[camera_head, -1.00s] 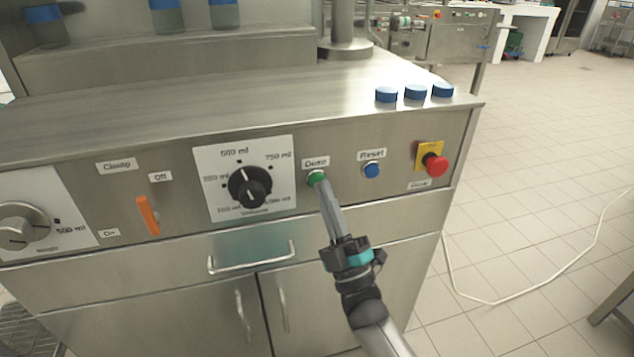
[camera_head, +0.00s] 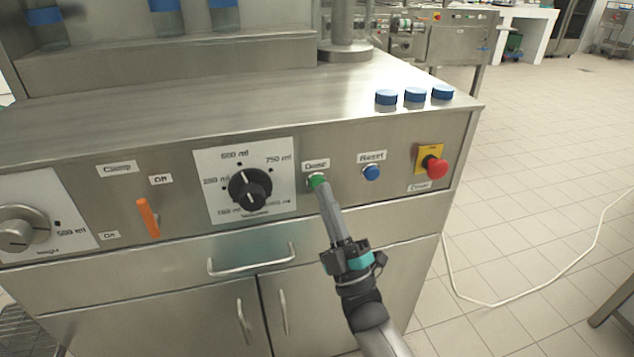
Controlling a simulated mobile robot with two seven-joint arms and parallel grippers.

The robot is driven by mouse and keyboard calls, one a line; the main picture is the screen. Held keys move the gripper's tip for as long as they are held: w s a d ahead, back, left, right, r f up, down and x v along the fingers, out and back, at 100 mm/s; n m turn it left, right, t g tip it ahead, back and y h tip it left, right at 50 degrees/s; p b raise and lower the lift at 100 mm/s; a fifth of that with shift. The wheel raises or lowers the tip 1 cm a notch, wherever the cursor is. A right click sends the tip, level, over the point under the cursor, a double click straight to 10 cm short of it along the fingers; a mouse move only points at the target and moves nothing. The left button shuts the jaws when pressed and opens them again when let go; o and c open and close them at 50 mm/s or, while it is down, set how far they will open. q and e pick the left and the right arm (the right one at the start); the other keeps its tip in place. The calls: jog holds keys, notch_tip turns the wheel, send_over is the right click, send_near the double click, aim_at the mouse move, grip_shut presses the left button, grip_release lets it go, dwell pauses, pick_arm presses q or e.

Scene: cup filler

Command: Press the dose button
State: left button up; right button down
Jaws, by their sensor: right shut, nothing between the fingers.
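The green dose button (camera_head: 317,179) sits on the machine's steel front panel, below a small label that reads like "Dose". My right gripper (camera_head: 322,188) is shut and empty. Its fingertips are at the lower edge of the green button and cover part of it; I cannot tell whether they touch it. My left gripper is not in view.
Left of the button is a black volume dial (camera_head: 250,189), then an orange clamp switch (camera_head: 148,217). Right of it are a blue reset button (camera_head: 371,172) and a red emergency knob (camera_head: 435,167). Several blue caps (camera_head: 415,94) stand on the top. A drawer handle (camera_head: 252,262) lies below.

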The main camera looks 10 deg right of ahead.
jog(key=shift+s, duration=0.4)
jog(key=s+p, duration=0.3)
jog(key=s, duration=0.3)
jog(key=shift+d, duration=0.1)
dwell(0.4)
